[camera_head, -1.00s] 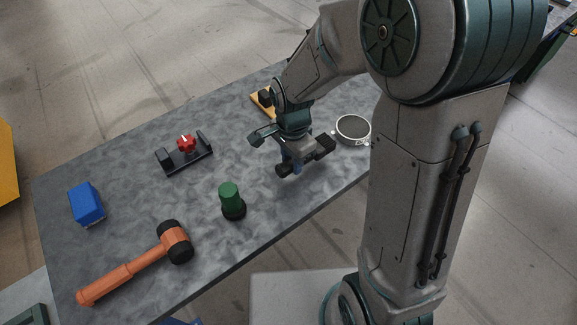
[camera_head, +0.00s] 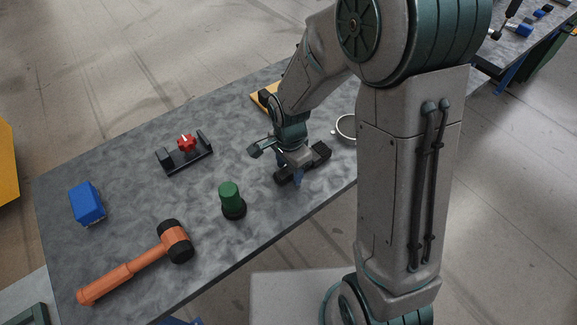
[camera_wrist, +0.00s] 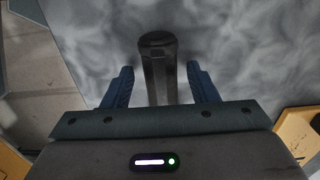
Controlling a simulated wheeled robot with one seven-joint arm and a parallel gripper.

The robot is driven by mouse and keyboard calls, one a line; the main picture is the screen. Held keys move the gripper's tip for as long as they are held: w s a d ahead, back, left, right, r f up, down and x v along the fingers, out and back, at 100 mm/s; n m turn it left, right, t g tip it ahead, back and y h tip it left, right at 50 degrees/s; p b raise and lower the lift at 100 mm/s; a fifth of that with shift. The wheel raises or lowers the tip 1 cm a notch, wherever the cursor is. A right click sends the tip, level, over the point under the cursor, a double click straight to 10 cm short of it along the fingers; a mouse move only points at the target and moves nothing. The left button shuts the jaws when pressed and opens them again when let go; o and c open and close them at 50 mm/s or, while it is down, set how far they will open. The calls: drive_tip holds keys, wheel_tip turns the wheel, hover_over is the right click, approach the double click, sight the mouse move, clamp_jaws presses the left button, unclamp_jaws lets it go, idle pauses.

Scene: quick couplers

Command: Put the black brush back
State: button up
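My gripper (camera_head: 297,180) hangs low over the table, near its front edge, right of the green cylinder. In the wrist view its two blue fingers (camera_wrist: 160,88) are apart. A dark cylinder (camera_wrist: 160,62) stands out between them, with a visible gap on each side. It looks like the black brush, but its lower part is hidden and I cannot be sure.
A green cylinder on a black base (camera_head: 231,202), an orange mallet (camera_head: 140,264), a blue block (camera_head: 87,203) and a black stand with a red part (camera_head: 184,153) sit left. A wooden piece (camera_head: 262,95) and round metal dish (camera_head: 346,128) lie behind my arm.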

drive_tip(key=shift+f, duration=0.15)
wheel_tip(320, 180, up, 14)
drive_tip(key=s+d+r+n+t, duration=0.1)
drive_tip(key=s+d+r+n, duration=0.1)
drive_tip(key=s+d+n, duration=0.3)
drive_tip(key=s+d+r+n+t, duration=0.1)
drive_tip(key=s+d+r+n, duration=0.1)
drive_tip(key=s+d+n, duration=0.4)
drive_tip(key=shift+s+d+r+t+p, duration=0.25)
drive_tip(key=shift+s+d+t+p, duration=0.15)
drive_tip(key=shift+d, duration=0.15)
idle(0.8)
